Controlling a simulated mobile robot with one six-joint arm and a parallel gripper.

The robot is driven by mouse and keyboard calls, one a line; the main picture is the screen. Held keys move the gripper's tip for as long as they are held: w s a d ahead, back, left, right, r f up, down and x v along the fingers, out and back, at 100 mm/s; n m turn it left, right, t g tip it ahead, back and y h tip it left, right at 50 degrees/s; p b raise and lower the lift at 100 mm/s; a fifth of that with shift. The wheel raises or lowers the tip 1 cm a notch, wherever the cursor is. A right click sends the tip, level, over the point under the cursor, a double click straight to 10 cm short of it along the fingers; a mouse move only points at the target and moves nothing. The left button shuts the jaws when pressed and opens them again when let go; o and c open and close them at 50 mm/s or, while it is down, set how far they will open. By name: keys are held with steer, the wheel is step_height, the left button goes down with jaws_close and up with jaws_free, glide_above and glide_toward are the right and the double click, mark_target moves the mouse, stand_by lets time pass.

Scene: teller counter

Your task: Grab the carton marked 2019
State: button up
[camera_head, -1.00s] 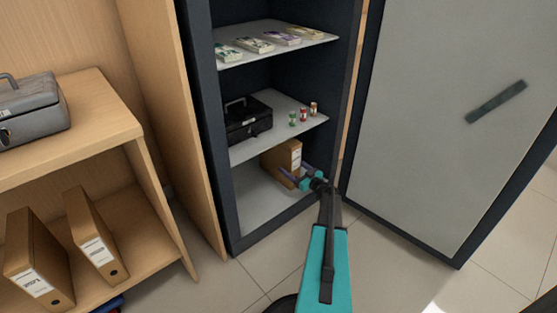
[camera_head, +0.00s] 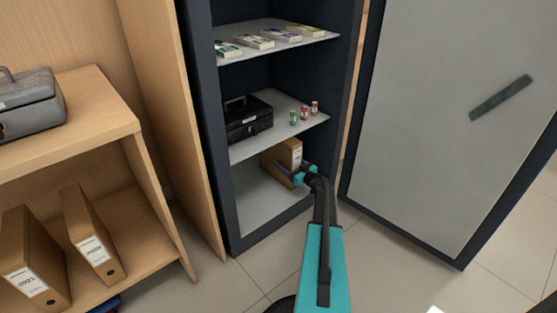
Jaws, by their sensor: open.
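A brown carton (camera_head: 287,152) with a pale label stands upright on the floor of the open safe; its marking is too small to read. My gripper (camera_head: 293,167) is open at the front of this carton. The gripper and wrist hide the carton's lower right part.
Two similar cartons, one marked 2021 (camera_head: 32,262) and one with an unclear label (camera_head: 92,238), stand on the lower left shelf. A safe shelf (camera_head: 270,138) with a black cash box (camera_head: 248,119) hangs above. The safe door (camera_head: 440,130) stands open at right.

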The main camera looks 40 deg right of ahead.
steer(key=shift+w+d+b, duration=0.1)
steer(key=shift+w+b, duration=0.35)
steer(key=shift+w, duration=0.85)
steer(key=c, duration=1.7)
steer(key=shift+r, duration=0.1)
jaws_close()
steer(key=shift+r, duration=0.1)
